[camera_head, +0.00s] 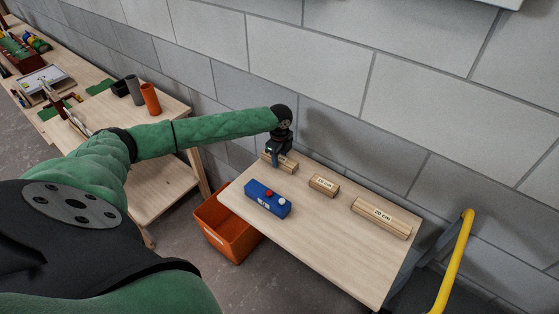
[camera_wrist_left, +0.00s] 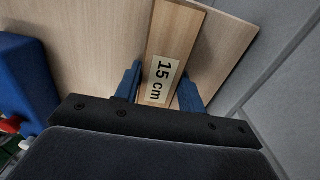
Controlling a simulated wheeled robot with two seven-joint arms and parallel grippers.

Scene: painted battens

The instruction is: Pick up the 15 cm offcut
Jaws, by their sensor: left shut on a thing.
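The 15 cm offcut (camera_wrist_left: 172,42) is a light wooden batten piece with a white "15 cm" label, seen in the left wrist view between my fingers. In the head view the offcut (camera_head: 291,167) is at the far left end of the small table, partly hidden by my gripper. My left gripper (camera_head: 273,157) is shut on it from above, with a blue finger on each side; the gripper also shows in the left wrist view (camera_wrist_left: 158,92). I cannot tell whether the offcut touches the table. My right gripper is not in view.
A 10 cm offcut (camera_head: 324,185) and a 20 cm offcut (camera_head: 381,218) lie to the right on the table (camera_head: 330,237). A blue box with red and white knobs (camera_head: 267,199) sits in front. An orange crate (camera_head: 225,232) stands below left. A block wall rises behind.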

